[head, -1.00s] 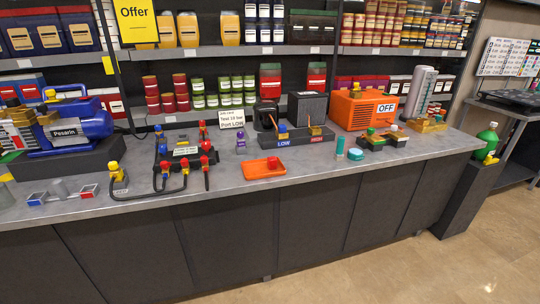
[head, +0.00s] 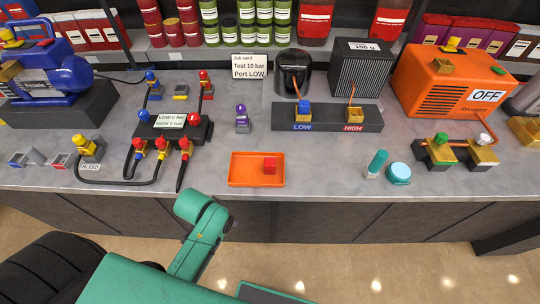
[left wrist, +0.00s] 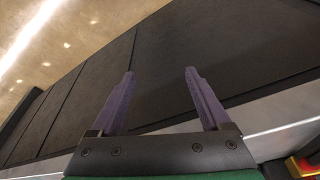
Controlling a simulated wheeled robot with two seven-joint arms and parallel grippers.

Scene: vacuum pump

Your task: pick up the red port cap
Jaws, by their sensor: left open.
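The red port cap (head: 269,164) sits in the right part of a shallow orange tray (head: 240,181) near the front of the grey bench in the head view. My left gripper (left wrist: 160,72) shows in the left wrist view with its two purple fingers apart and nothing between them. It faces the dark front panels of the bench. In the head view a green arm link of mine is below the tray; the gripper itself does not show there. My right gripper is in neither view.
The grey bench (head: 330,180) has bare top on both sides of the tray. A purple-capped part (head: 241,120) stands behind it. A gauge manifold with hoses (head: 172,128) is at left. A teal cylinder (head: 377,162) and round teal piece (head: 398,173) lie at right.

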